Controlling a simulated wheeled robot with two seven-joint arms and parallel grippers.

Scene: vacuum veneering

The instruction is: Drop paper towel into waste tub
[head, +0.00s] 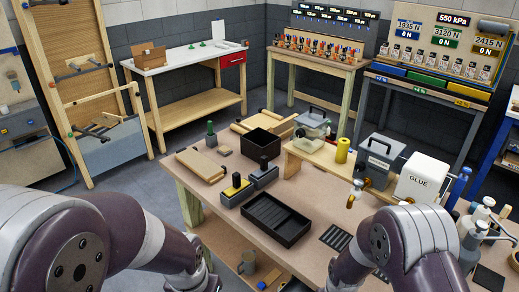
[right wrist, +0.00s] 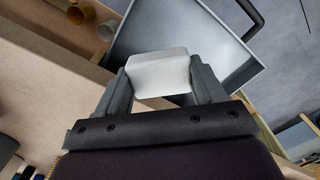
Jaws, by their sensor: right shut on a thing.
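The paper towel (right wrist: 158,73) is a crumpled white piece between the two fingers of my right gripper (right wrist: 160,85) in the right wrist view. The gripper is shut on it. Beyond the towel is an open grey tub (right wrist: 195,28) with a pale rim and a dark handle, which appears to be the waste tub. The towel and fingers overlap the tub's opening in this view; their height above it is hard to judge. The head view shows my two arms, but neither gripper; the tub is not seen there.
In the head view the workbench (head: 215,190) carries a black tray (head: 263,219), a black box (head: 261,146) and a glue container (head: 423,180).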

